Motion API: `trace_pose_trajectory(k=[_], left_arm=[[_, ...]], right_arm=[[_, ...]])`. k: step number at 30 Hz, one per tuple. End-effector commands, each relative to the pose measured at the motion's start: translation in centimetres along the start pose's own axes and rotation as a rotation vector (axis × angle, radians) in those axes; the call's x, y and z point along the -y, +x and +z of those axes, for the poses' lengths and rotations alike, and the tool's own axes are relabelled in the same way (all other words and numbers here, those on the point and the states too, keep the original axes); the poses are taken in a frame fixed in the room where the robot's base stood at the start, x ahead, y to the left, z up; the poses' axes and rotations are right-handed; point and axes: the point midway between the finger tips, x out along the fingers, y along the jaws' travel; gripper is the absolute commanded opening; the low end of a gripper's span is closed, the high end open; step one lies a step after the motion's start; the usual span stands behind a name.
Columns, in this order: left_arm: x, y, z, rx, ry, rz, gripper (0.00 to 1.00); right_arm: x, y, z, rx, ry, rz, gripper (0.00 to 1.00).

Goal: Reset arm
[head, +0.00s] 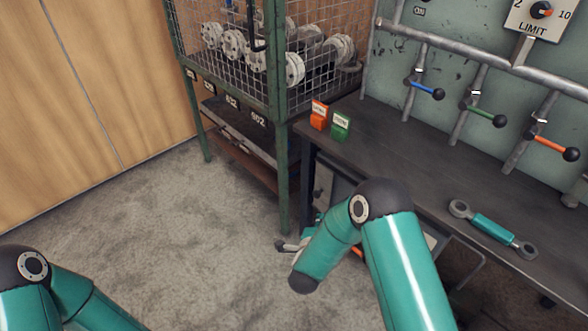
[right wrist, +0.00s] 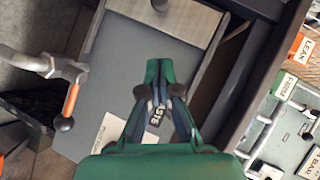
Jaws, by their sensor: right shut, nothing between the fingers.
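My right gripper (right wrist: 159,72) shows in the right wrist view with its green fingertips together and nothing between them. It is over a flat grey panel (right wrist: 110,65) below the workbench edge.
The dark workbench (head: 420,170) is at right, with a teal-handled tool (head: 492,228) on it and blue, green and orange levers behind. A green mesh cage (head: 280,150) holds flanged pipe parts. The carpet is clear at left.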

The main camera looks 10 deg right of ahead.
Motion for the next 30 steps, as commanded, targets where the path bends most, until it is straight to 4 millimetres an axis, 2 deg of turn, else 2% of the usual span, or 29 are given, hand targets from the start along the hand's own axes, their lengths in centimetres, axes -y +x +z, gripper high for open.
trace_pose_trajectory(k=[4, 7, 8, 9, 11, 14, 15, 18, 21, 27, 28, 29, 30], left_arm=[[0.0, 0.0, 0.0, 0.0, 0.0, 0.0, 0.0], [0.0, 0.0, 0.0, 0.0, 0.0, 0.0, 0.0], [0.0, 0.0, 0.0, 0.0, 0.0, 0.0, 0.0], [0.0, 0.0, 0.0, 0.0, 0.0, 0.0, 0.0], [0.0, 0.0, 0.0, 0.0, 0.0, 0.0, 0.0], [0.0, 0.0, 0.0, 0.0, 0.0, 0.0, 0.0], [0.0, 0.0, 0.0, 0.0, 0.0, 0.0, 0.0], [0.0, 0.0, 0.0, 0.0, 0.0, 0.0, 0.0], [0.0, 0.0, 0.0, 0.0, 0.0, 0.0, 0.0], [0.0, 0.0, 0.0, 0.0, 0.0, 0.0, 0.0], [0.0, 0.0, 0.0, 0.0, 0.0, 0.0, 0.0], [0.0, 0.0, 0.0, 0.0, 0.0, 0.0, 0.0], [-0.7, -1.9, 0.1, 0.001, -0.001, 0.0, 0.0]], right_arm=[[-0.4, 0.4, -1.0, -0.02, 0.006, 0.01, 0.0], [-1.2, 1.2, -3.6, -0.058, 0.016, 0.035, 0.0], [-1.8, 1.3, -4.6, -0.061, 0.012, 0.051, 0.0], [-3.5, 1.1, -5.6, -0.025, -0.007, 0.096, 0.0], [-6.4, -0.1, -5.1, 0.099, -0.092, 0.188, 0.0], [-11.2, -3.9, -3.2, 0.362, -0.288, 0.326, 0.0], [-12.9, -5.8, -2.4, 0.472, -0.371, 0.367, 0.0], [-16.1, -10.8, -0.8, 0.726, -0.555, 0.428, 0.0], [-18.3, -15.4, 0.3, 0.951, -0.713, 0.445, 0.0], [-21.2, -23.4, 0.7, 1.358, -1.002, 0.394, 0.0], [-21.5, -24.0, 0.7, 1.404, -1.044, 0.378, 0.0], [-21.6, -24.3, 0.7, 1.428, -1.079, 0.355, 0.0], [-19.6, -24.8, 0.0, 1.417, -1.073, 0.356, 0.0]])
